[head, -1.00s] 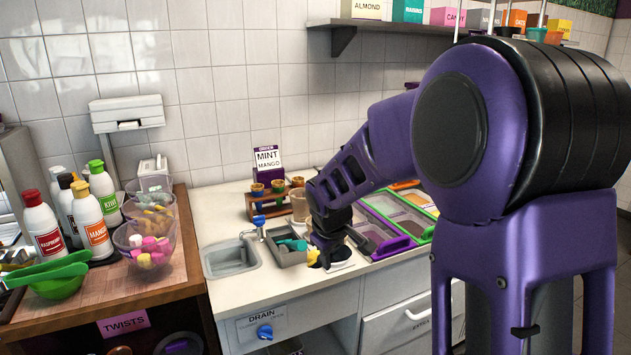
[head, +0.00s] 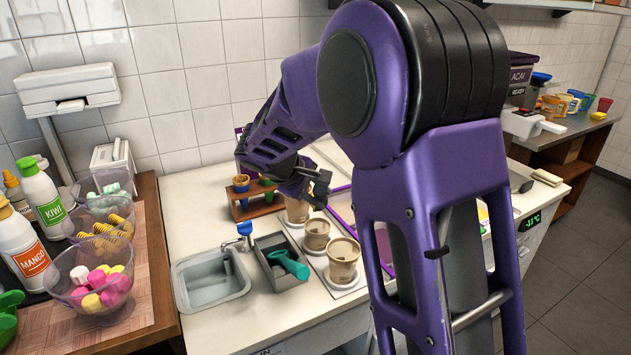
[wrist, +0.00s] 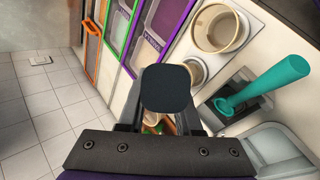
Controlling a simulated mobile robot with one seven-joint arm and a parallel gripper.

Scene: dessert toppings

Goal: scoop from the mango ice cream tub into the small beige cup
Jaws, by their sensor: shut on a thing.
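My gripper (head: 318,188) is above the counter, beside the rack at the back. In the wrist view its fingers close on a dark rounded block (wrist: 168,88); I cannot tell what it belongs to. Three beige paper cups stand in a row on a pale mat: a front one (head: 342,262), a middle one (head: 316,236) and a back one (head: 297,209), close below my gripper. The front one looks largest. A teal scoop (head: 289,264) rests in a grey tray. An orange-framed tub (wrist: 93,28) shows in the wrist view; its label is not readable, so I cannot confirm mango.
Purple-framed and green-framed tubs (wrist: 120,30) lie beside the orange one. A sink (head: 212,280) with a blue-topped tap is left of the grey tray (head: 272,278). A wooden rack (head: 250,208) holds cones. Topping bowls and sauce bottles crowd the left counter.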

